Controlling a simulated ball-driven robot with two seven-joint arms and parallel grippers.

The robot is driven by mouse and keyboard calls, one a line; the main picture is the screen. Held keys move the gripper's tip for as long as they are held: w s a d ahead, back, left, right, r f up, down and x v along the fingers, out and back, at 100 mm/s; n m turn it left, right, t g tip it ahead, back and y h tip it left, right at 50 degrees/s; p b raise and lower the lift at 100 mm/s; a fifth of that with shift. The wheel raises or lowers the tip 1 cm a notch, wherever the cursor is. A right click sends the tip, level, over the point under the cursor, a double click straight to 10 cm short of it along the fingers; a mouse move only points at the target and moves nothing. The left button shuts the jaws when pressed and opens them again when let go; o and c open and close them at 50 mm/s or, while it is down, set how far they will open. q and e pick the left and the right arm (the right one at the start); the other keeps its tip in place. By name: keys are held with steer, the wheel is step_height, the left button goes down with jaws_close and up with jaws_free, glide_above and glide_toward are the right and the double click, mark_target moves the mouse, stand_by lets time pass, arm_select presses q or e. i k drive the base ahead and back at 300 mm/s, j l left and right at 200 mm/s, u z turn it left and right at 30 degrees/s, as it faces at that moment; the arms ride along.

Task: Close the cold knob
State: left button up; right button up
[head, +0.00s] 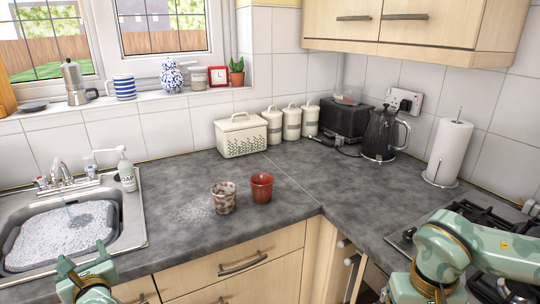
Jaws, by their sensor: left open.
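The tap (62,174) stands at the back of the steel sink, with a left knob (41,182) and a right knob (91,171) beside its spout. The left knob seems to carry a reddish mark, the right one looks pale. They are too small to read how far each is turned. A faint streak shows under the spout above the suds. My left gripper (84,259) is open and empty at the sink's front edge, well short of both knobs. My right arm shows at the lower right, but its fingers are out of view.
The sink (137,239) holds white suds. A soap bottle (126,172) stands right of the right knob, its nozzle reaching towards the tap. A mottled cup (223,199) and a red-brown cup (261,188) stand on the counter. The hob (405,238) is at right.

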mark_target(92, 170)
steer(key=i+j, duration=0.9)
steer(key=i, duration=0.2)
